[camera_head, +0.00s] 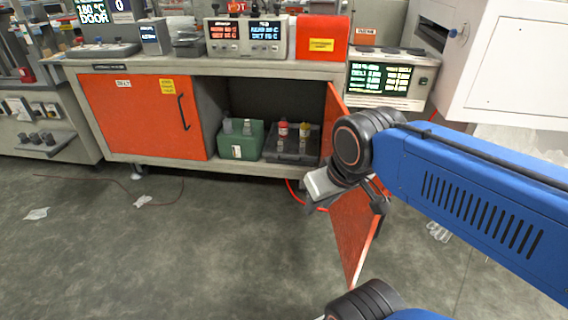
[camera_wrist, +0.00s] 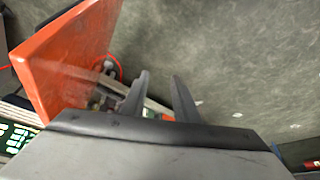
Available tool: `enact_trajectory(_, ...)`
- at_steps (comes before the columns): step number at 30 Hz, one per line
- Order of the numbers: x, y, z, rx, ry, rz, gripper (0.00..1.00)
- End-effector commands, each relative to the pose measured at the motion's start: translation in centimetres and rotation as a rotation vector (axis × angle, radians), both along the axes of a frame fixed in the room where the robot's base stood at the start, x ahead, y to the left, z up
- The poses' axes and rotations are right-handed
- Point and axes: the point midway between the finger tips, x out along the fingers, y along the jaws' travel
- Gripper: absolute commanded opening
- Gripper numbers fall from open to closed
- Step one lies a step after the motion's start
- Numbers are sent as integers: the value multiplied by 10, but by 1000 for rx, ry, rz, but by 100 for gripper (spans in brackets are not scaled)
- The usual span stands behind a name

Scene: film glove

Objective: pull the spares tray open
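A dark tray (camera_head: 292,156) with several small bottles, some capped red and yellow, sits in the open right bay of the cabinet (camera_head: 213,69). I cannot tell for certain that it is the spares tray. My gripper (camera_head: 326,190) hangs in front of the bay's right side, near the open orange door (camera_head: 356,235), apart from the tray. In the wrist view my gripper (camera_wrist: 160,78) has its two dark fingers apart with nothing clear between them. The orange door (camera_wrist: 65,55) fills the left of that view, and blurred small items show behind the fingers.
A green crate (camera_head: 238,146) with bottles stands left of the dark tray. The left orange door (camera_head: 140,115) is shut. Instruments and an orange box (camera_head: 322,38) stand on top. A white machine (camera_head: 510,70) is at the right. The floor in front is mostly clear, with scraps and a cable.

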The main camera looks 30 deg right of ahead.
Motion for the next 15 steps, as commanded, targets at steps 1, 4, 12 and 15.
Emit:
enact_trajectory(1, 0, 0, 0, 0, 0, 0, 28)
enact_trajectory(4, 8, -1, 0, 4, -6, -16, 28)
enact_trajectory(12, 33, -5, 1, 17, -32, -64, 28)
enact_trajectory(15, 46, -7, 0, 25, -46, -89, 28)
